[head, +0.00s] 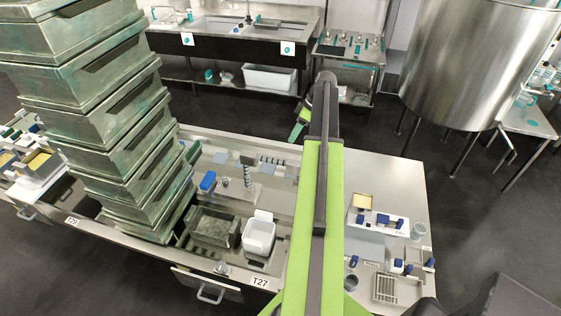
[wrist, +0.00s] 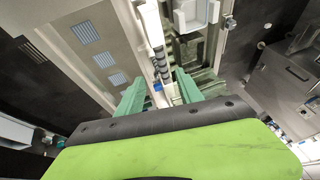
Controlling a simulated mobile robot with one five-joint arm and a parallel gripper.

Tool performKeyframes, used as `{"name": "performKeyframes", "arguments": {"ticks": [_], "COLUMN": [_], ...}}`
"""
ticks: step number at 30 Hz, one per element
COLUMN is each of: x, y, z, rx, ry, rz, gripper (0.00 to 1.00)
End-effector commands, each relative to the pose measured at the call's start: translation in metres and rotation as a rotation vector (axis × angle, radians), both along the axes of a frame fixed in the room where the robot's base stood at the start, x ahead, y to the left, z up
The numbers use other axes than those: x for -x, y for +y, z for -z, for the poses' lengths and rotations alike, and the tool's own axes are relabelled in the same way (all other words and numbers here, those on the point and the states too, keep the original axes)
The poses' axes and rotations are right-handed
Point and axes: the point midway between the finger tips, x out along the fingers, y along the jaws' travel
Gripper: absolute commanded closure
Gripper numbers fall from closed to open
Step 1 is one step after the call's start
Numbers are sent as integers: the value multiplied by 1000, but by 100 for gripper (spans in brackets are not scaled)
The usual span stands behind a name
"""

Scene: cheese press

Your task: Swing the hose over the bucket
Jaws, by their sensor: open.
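A dark-and-white ribbed tube, seemingly the hose (wrist: 158,52), runs between my gripper's fingers in the wrist view; I cannot tell whether they touch it. Its lower end has a blue part (wrist: 158,87). In the head view a short ribbed length (head: 272,161) lies at the table's far side, and an upright coiled post (head: 247,177) stands beside it; I cannot tell which matches the wrist view. The white bucket (head: 259,237) stands in the table's sunken part and shows at the top of the wrist view (wrist: 190,14). My gripper (wrist: 158,78) is open.
A tall leaning stack of green-grey crates (head: 110,115) rises on the left. A grey-green open box (head: 212,228) stands left of the bucket. A large steel vat (head: 478,62) stands at the back right.

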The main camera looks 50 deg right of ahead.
Motion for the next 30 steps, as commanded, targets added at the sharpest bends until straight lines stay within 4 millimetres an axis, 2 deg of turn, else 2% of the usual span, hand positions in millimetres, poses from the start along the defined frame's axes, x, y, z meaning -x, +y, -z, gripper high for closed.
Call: {"name": "performKeyframes", "arguments": {"ticks": [1,16,20,28,30], "x": [-3,-32,-37,-38,-38], "y": [4,42,48,49,49], "z": [20,120,130,128,128], "rx": [-1,0,0,1,1], "ry": [0,1,1,1,0], "rz": [-1,-2,-1,-1,-2], "gripper": [57,57,57,57,65]}}
